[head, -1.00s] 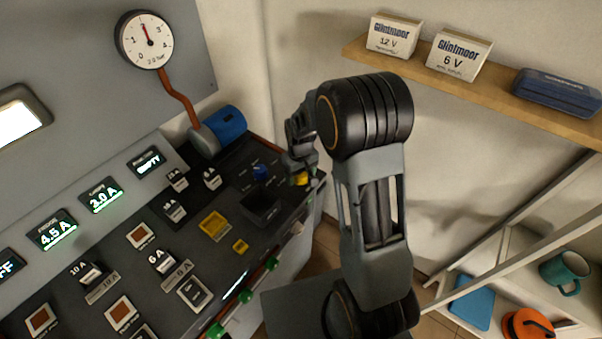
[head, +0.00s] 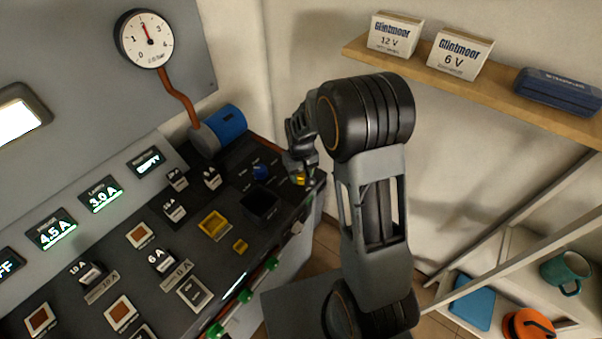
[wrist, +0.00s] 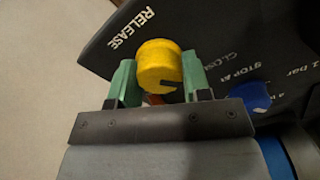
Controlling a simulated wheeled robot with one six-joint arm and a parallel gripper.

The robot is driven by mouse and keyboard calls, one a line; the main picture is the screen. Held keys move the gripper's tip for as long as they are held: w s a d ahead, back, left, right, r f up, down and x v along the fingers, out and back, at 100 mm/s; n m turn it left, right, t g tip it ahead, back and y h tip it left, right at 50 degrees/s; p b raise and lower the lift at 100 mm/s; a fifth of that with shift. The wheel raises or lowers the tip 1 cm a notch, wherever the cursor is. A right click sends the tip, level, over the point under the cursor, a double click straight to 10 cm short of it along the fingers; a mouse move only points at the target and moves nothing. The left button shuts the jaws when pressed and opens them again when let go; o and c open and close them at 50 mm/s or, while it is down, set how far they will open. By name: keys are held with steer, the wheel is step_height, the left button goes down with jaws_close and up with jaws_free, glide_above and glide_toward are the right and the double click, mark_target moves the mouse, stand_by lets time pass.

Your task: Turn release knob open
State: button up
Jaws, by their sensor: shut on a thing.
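The release knob is a round yellow knob (wrist: 159,66) with a dark notch at its lower right, beside the white word RELEASE on the dark panel in the wrist view. My gripper (wrist: 158,78) is shut on it, with one green finger on each side. In the head view, my gripper (head: 300,172) is at the right end of the console, and only a little of the yellow knob (head: 299,180) shows beneath it. A blue knob (wrist: 249,96) stands to the right in the wrist view, near printed words. It also shows in the head view (head: 260,172).
The dark console (head: 205,262) carries several switches, a square recess (head: 262,205) and yellow parts. A dial gauge (head: 145,40) with a red pipe and a blue cylinder (head: 222,126) stand behind. A shelf (head: 480,78) with two boxes is at the upper right.

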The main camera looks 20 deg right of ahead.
steer(key=m+b, duration=0.1)
steer(key=m, duration=0.8)
steer(key=shift+b, duration=0.35)
steer(key=m, duration=0.4)
steer(key=shift+m+b, duration=0.45)
steer(key=shift+m, duration=1.35)
steer(key=shift+w+r, duration=0.1)
steer(key=o, duration=0.7)
steer(key=shift+a, duration=0.1)
steer(key=shift+o, duration=1.2)
step_height(320, 180, up, 14)
